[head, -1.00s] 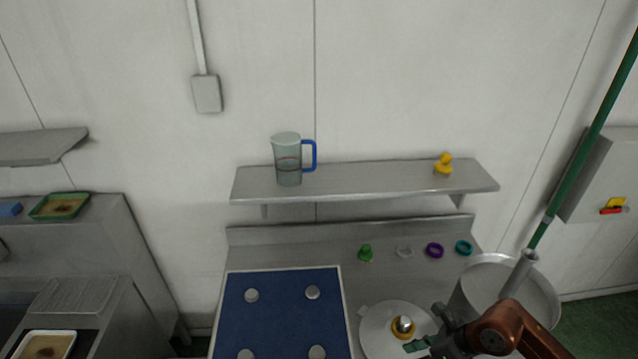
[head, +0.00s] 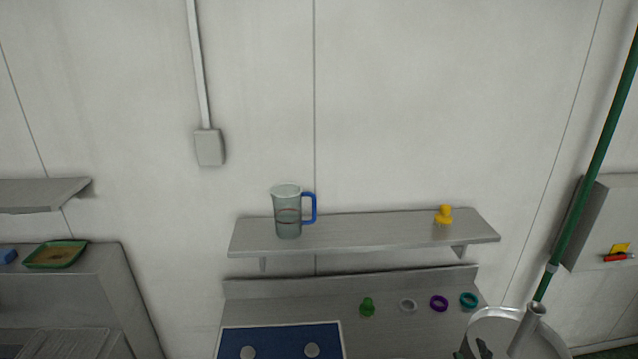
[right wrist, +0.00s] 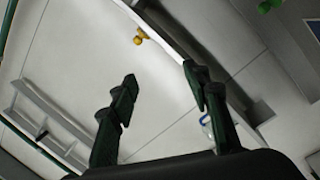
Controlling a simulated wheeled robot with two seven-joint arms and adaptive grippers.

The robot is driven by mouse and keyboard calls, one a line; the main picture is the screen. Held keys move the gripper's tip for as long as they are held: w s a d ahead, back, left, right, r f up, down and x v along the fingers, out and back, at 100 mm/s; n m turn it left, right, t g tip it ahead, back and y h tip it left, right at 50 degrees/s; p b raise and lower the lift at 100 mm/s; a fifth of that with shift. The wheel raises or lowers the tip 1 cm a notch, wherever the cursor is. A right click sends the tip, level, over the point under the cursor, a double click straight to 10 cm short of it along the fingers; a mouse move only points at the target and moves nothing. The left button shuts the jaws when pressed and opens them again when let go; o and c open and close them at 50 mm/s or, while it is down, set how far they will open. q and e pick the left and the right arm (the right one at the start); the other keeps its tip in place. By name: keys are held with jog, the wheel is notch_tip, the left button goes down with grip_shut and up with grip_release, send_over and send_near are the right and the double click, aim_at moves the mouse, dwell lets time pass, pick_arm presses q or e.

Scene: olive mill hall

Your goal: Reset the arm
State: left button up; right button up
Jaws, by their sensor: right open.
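My right gripper (right wrist: 160,78) is open and empty in the right wrist view, its two dark green fingers spread apart with bare wall behind them. The rest of the right arm is out of that picture. My left gripper and arm are not in view.
A wall shelf (head: 350,236) holds a clear jug (head: 288,215) with a blue handle and a yellow piece (head: 443,215). Below it are a green piece (head: 367,307), several rings and a blue board (head: 281,340). A green pole (head: 590,170) leans at right.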

jog(key=s+d+f+m+g+h, duration=0.1)
jog(key=s+d+f+m+g, duration=0.15)
jog(key=f, duration=0.35)
jog(key=s+d+f+m+g+h, duration=0.1)
jog(key=s+d+f+m+g, duration=0.15)
jog(key=f, duration=0.25)
jog(key=s+a+f+m+g+y, duration=0.1)
jog(key=s+a+f+m+g, duration=0.3)
jog(key=s+f, duration=0.6)
jog(key=s+a+f+m+g+y, duration=0.1)
jog(key=s+a+f+g+y, duration=0.1)
jog(key=s+f+g, duration=0.65)
notch_tip(320, 180, down, 32)
jog(key=s+a+r+t+b, duration=0.1)
jog(key=s+b, duration=0.1)
jog(key=b, duration=0.1)
jog(key=s+f+b, duration=0.2)
jog(key=s+f, duration=0.8)
jog(key=f, duration=0.2)
jog(key=s+f+n+g+b, duration=0.1)
jog(key=s+f+b, duration=0.1)
jog(key=s+f, duration=0.8)
notch_tip(320, 180, down, 3)
jog(key=shift+a, duration=0.3)
